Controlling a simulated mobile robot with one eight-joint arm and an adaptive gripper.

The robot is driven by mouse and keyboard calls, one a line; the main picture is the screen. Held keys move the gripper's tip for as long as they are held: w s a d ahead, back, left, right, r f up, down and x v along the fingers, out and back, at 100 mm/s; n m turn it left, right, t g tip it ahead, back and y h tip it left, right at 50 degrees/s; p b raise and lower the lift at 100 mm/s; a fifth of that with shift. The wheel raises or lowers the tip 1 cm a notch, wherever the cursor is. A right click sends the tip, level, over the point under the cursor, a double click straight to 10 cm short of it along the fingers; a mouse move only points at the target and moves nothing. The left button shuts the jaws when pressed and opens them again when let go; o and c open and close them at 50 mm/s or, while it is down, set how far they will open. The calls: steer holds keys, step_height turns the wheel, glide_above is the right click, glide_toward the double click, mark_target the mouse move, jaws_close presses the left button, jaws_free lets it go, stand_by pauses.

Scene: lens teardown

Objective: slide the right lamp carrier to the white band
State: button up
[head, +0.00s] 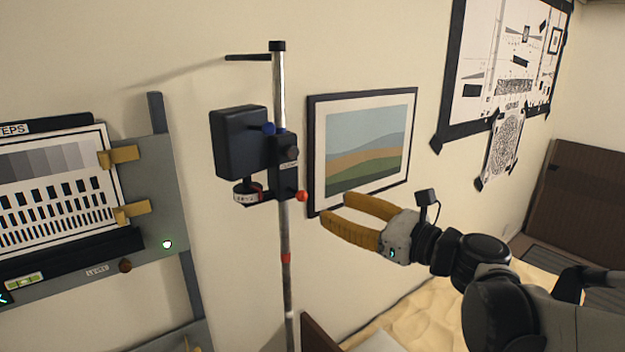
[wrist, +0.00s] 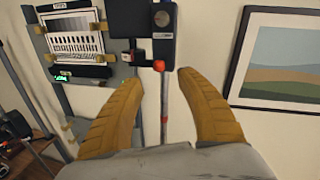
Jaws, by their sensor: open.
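A black lamp carrier (head: 285,167) sits on an upright metal pole (head: 284,232), with a black lamp box (head: 239,142) on its left and a red knob (head: 302,196) at its lower right. It also shows at the top of the wrist view (wrist: 160,47). A pale band (head: 290,315) is low on the pole, below a red band (head: 286,258). My gripper (head: 335,207) is open and empty, right of the carrier in the head view. In the wrist view the carrier's red knob and the pole appear between and beyond my fingers (wrist: 160,78).
A grey board with a test chart (head: 55,190) and yellow clips stands at left. A framed picture (head: 362,145) hangs behind the pole. A bed (head: 415,320) is below at right. The wall beside the lower pole looks clear.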

mark_target(306, 197)
steer(key=p+x, duration=0.1)
steer(key=x, duration=0.9)
steer(key=shift+a+f, duration=0.15)
steer(key=shift+a, duration=0.05)
jaws_close()
